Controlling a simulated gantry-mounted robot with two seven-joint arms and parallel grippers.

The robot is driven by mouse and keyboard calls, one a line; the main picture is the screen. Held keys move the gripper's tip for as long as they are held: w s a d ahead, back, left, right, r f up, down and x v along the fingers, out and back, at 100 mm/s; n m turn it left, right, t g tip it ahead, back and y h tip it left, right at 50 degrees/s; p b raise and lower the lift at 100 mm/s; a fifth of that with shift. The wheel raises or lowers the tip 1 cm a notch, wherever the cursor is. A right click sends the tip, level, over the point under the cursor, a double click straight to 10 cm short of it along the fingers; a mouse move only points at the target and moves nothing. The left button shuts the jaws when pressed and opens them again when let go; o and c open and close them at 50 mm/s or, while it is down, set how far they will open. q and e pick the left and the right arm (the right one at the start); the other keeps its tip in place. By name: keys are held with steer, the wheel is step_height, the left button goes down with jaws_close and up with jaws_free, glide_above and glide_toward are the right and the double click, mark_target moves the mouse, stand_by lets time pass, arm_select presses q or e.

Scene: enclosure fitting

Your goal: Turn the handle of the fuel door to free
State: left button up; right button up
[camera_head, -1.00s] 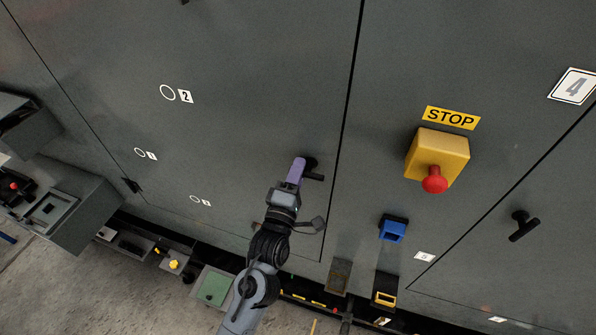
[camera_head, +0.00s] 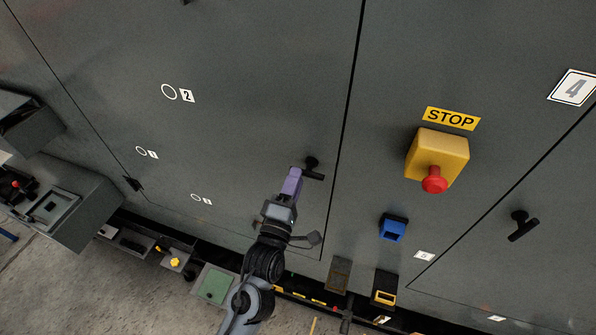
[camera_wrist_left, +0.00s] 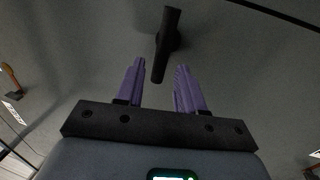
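A black T-shaped handle (camera_head: 313,170) sticks out from the large grey door (camera_head: 230,130) near its right edge. No label in view names the fuel door. My left gripper (camera_head: 294,174) has purple fingers and is just left of and below this handle. In the left wrist view the two fingers (camera_wrist_left: 160,63) stand apart. The handle bar (camera_wrist_left: 166,40) is slightly tilted there, its lower end appearing between the fingers without visible contact. I cannot tell how deep it reaches between them. My right gripper is not in view.
A yellow box with a red stop button (camera_head: 435,179) and a blue fixture (camera_head: 393,229) are on the panel to the right. Another black handle (camera_head: 523,226) is at far right. A grey box (camera_head: 70,208) juts out at left. Small trays and fixtures line the bottom.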

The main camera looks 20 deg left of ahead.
arm_select(q)
steer(key=v, duration=0.7)
steer(key=shift+s, duration=0.25)
steer(key=shift+p, duration=0.3)
steer(key=s+a+f+m+g+h+p, duration=0.1)
steer(key=s+f+m+g+p, duration=0.3)
steer(key=s+m+g, duration=0.4)
steer(key=s+a+f+m+g+h+p, duration=0.1)
steer(key=s+a+f+m+g+p, duration=0.1)
steer(key=s+m+g+p, duration=0.3)
steer(key=s+f+m+g, duration=0.1)
steer(key=s+m+g, duration=0.2)
steer(key=s+m, duration=0.4)
steer(key=shift+a+f+m+g, duration=0.3)
steer(key=shift+f+m, duration=0.05)
steer(key=shift+m, duration=0.25)
steer(key=shift+s, duration=0.15)
